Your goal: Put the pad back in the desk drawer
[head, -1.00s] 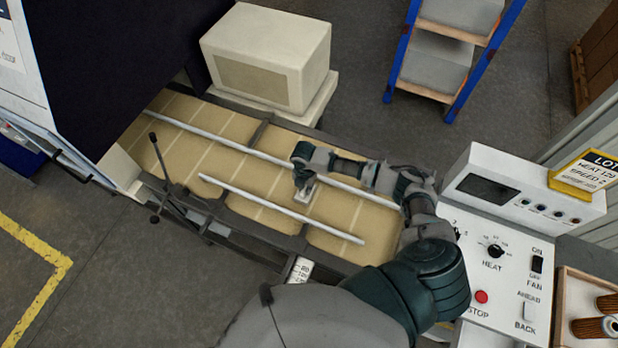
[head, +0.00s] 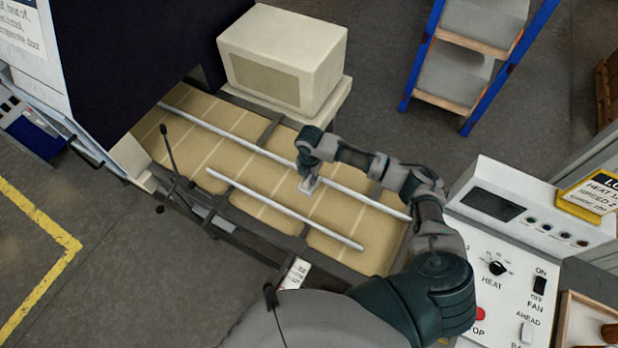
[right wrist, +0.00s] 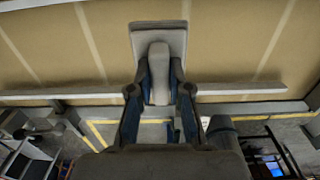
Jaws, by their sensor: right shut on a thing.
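The pad (head: 308,185) is a light grey block with a raised grip. My right gripper (head: 309,175) is shut on that grip and holds the pad over the tan conveyor belt (head: 262,212), between the two pale rails. In the right wrist view the pad (right wrist: 158,27) points away from me, its grip between the gripper's fingers (right wrist: 159,88). I cannot tell whether the pad touches the belt. My left gripper is not in view. No desk drawer shows in these frames.
The near rail (head: 285,208) and far rail (head: 245,141) run along the belt. A dark lever (head: 168,155) stands at its left. A control panel (head: 500,268) is at the right. A beige box (head: 285,60) and blue step ladder (head: 465,65) stand behind. Floor at left is open.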

